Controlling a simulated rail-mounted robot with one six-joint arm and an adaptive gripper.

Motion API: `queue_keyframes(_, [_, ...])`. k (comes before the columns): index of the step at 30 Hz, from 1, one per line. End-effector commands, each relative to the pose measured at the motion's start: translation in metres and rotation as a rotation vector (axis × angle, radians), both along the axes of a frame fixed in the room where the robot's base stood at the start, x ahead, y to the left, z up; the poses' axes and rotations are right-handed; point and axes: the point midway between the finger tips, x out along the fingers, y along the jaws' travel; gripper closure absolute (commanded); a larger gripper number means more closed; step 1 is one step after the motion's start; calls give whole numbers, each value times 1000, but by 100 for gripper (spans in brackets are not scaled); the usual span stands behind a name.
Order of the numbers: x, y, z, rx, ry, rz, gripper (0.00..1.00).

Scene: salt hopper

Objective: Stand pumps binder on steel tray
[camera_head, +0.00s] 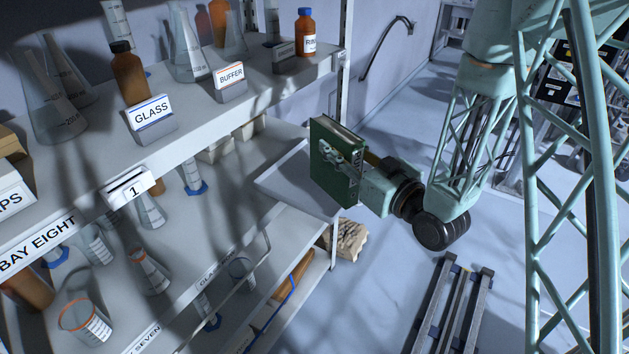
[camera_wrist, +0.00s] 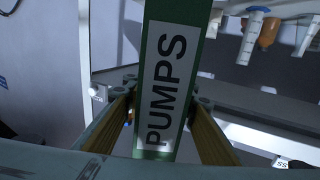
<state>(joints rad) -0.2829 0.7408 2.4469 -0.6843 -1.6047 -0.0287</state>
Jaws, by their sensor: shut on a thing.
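The green pumps binder (camera_head: 334,171) is in my gripper (camera_head: 341,158), held upright at the end of the shelving. In the wrist view the binder (camera_wrist: 152,55) shows its spine with a white PUMPS label, between the two yellow-padded fingers of my gripper (camera_wrist: 163,100). A pale grey tray with a raised rim, seemingly the steel tray (camera_head: 277,182), lies on the lower shelf level, behind and left of the binder. The binder hides part of its right side. I cannot tell whether the binder touches it.
The upper shelf (camera_head: 225,112) carries flasks, brown bottles and GLASS and BUFFER sign blocks (camera_head: 231,82). Lower shelves hold beakers and flasks. A grey rail frame (camera_head: 452,300) lies on the floor at front right. The floor right of the shelving is mostly clear.

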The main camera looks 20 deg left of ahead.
Motion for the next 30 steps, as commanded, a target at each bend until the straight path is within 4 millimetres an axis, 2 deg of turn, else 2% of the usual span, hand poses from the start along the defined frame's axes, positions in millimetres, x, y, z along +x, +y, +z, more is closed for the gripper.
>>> queue_keyframes(17, [3, 1, -3, 0, -1, -6, 100])
queue_keyframes(23, [17, 10, -5, 0, -2, -5, 100])
queue_keyframes(30, [48, 28, -8, 1, -4, -6, 100])
